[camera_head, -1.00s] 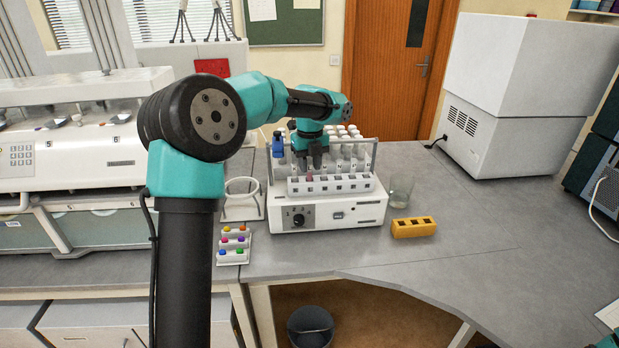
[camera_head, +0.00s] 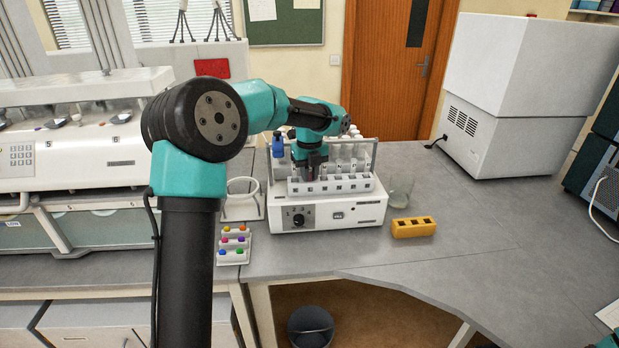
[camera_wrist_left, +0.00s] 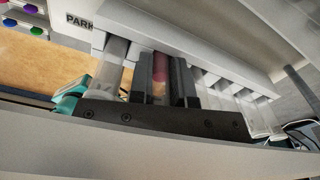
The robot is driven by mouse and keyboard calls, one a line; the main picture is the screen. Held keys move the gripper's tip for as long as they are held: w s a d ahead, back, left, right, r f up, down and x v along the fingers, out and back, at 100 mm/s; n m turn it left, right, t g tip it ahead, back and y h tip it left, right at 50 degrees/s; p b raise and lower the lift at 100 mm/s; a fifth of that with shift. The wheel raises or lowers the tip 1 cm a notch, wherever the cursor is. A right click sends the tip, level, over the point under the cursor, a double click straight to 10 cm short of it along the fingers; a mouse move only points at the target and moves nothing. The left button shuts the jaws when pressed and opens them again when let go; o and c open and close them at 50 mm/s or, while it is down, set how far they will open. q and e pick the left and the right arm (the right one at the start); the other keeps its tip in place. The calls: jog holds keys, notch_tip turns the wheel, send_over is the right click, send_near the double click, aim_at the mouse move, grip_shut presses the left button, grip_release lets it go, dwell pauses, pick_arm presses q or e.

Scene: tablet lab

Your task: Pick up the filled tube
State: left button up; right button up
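The filled tube, with pink-red contents, stands upright in the front row of the white rack (camera_head: 348,186) in the head view. In the left wrist view the filled tube (camera_wrist_left: 160,68) lies between the two black fingers of my left gripper (camera_wrist_left: 161,85). In the head view my left gripper (camera_head: 311,166) points down over the left part of the rack and largely hides the tube. The fingers flank the tube closely on both sides; whether they press on it I cannot tell.
Several clear tubes (camera_head: 357,150) stand behind the front row, and a blue-capped bottle (camera_head: 278,145) is at the rack's left. A glass beaker (camera_head: 401,189) and a yellow block (camera_head: 413,228) are to the right. A holder with colored caps (camera_head: 233,244) is front left.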

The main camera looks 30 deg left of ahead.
pick_arm(q)
grip_shut()
jog(key=shift+r, duration=0.15)
notch_tip(320, 180, up, 10)
jog(key=shift+f, duration=0.1)
